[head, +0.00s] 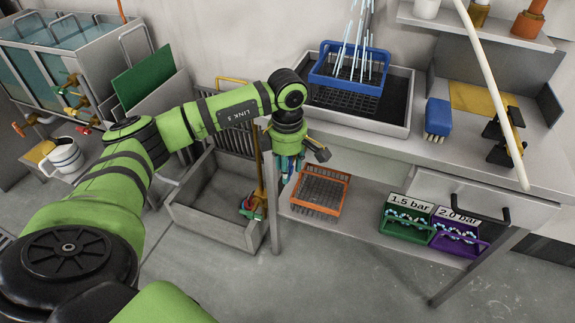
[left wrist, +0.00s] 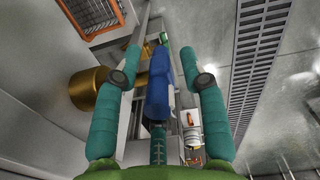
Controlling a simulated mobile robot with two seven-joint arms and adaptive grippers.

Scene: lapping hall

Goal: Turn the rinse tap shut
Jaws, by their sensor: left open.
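My left gripper (head: 289,172) hangs beside the left end of the bench, fingers pointing down. In the left wrist view its two teal fingers (left wrist: 160,62) are apart. A blue lever-like handle (left wrist: 158,85) shows between them, with visible space on both sides; I cannot tell whether a finger touches it. A brass cylinder (left wrist: 92,90) is left of the handle. I take these for the rinse tap; in the head view the gripper largely hides it. Pale blue streams (head: 355,45) come down over a blue basket (head: 349,75). My right gripper is out of view.
The blue basket is in a grey tray (head: 398,128) on the bench. An orange basket (head: 320,190) and two pressure-labelled crates, green (head: 404,231) and purple (head: 455,245), are on the lower shelf. A grey basin (head: 215,225) is at left, a floor grate (left wrist: 258,55) nearby.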

